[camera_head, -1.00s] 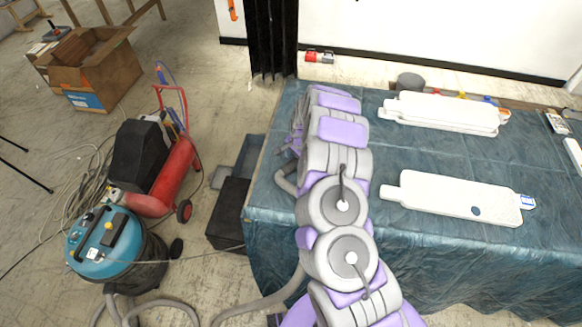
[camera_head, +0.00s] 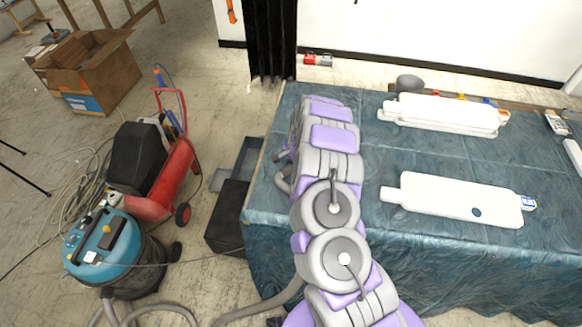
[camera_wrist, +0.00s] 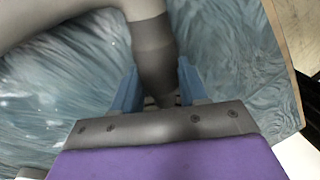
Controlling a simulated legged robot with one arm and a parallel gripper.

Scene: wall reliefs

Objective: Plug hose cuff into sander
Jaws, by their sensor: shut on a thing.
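My gripper (camera_wrist: 158,82) has its two blue fingers on either side of the dark grey hose cuff (camera_wrist: 154,52) and is shut on it. The cuff's narrow end points toward the gripper's palm. The pale grey hose (camera_wrist: 55,18) shows at the upper left of the wrist view. In the head view the hose (camera_head: 265,308) runs along the floor and passes behind my arm. My gripper is mostly hidden by the arm there, over the table's left end. I cannot make out a sander for certain; a rounded grey thing (camera_head: 410,83) stands at the table's far edge.
White flat panels (camera_head: 440,113) and a single white panel (camera_head: 450,198) lie on the blue-covered table (camera_head: 400,160). A blue vacuum (camera_head: 105,245), a red compressor (camera_head: 175,170), a black box (camera_head: 230,215) and a cardboard box (camera_head: 90,70) stand on the floor to the left.

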